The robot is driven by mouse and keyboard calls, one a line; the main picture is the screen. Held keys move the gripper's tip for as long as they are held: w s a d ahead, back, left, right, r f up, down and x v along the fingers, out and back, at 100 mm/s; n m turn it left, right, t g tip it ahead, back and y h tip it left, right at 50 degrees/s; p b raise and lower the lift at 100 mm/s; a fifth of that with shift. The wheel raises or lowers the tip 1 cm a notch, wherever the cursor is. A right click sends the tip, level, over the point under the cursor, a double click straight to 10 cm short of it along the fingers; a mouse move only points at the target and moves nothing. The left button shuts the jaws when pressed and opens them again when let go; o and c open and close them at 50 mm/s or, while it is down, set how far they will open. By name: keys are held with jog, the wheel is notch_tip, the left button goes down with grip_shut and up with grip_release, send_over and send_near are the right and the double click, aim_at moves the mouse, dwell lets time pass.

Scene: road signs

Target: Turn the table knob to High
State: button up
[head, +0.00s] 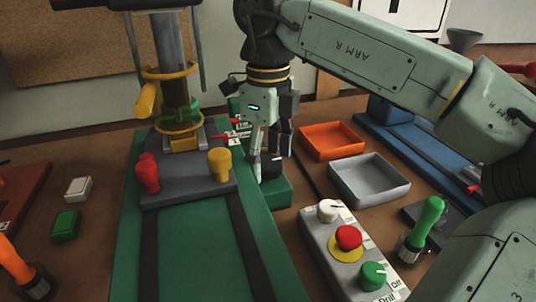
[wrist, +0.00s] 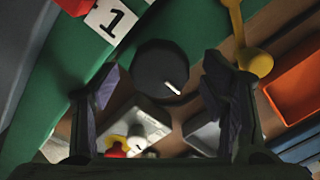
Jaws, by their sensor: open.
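A round black knob (wrist: 160,68) with a short white pointer mark shows in the wrist view. The mark points to the lower right there. In the head view the knob (head: 267,168) sits on a green block (head: 272,192) at the right edge of the green table. My gripper (head: 271,154) is above the knob, pointing down, with its fingers apart. In the wrist view the gripper (wrist: 162,84) has one finger to each side of the knob, with gaps visible. I cannot tell whether a finger touches it. A white label reading 1 (wrist: 112,19) lies beside the knob. No High marking is readable.
A grey control box (head: 322,238) with a white knob, a red button and a green knob stands in front. An orange tray (head: 331,141) and a grey tray (head: 369,181) lie to the right. A grey fixture with red and yellow handles (head: 187,187) stands left.

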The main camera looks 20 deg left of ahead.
aim_at(268, 162)
jog(key=n, duration=0.6)
jog(key=shift+n, duration=0.4)
jog(key=n, duration=0.5)
jog(key=shift+n+b, duration=0.3)
notch_tip(268, 162, up, 11)
jog(key=p, duration=0.2)
jog(key=shift+s+f, duration=0.1)
jog(key=shift+f, duration=0.05)
